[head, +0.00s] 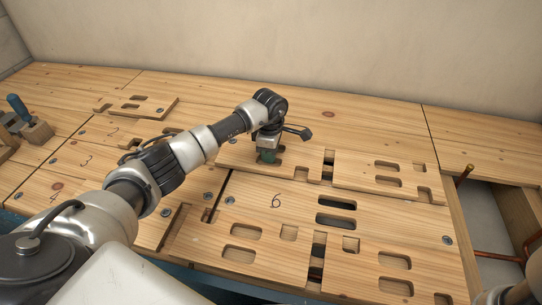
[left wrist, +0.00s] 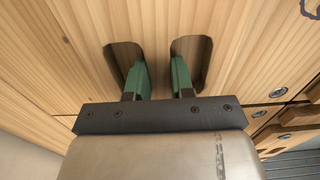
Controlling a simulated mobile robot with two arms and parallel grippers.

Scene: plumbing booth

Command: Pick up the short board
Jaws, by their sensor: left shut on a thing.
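A wooden board with cut-out slots, which I take to be the short board (head: 300,170), is under my left gripper (head: 268,157) in the middle of the head view. It looks flat on the plank floor; I cannot tell whether it is raised. In the left wrist view, the green fingers of the left gripper (left wrist: 158,78) reach into two slots of this board (left wrist: 155,22). They are shut on the wood strip between the slots. The fingertips are hidden in the slots. My right gripper is not in view.
Another slotted board (head: 385,178) lies just right, and a floorboard marked 6 (head: 300,203) lies in front. A small slotted board (head: 140,106) is at the back left. An open pit (head: 488,205) with copper pipes is at right. A blue-handled tool (head: 18,106) is at far left.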

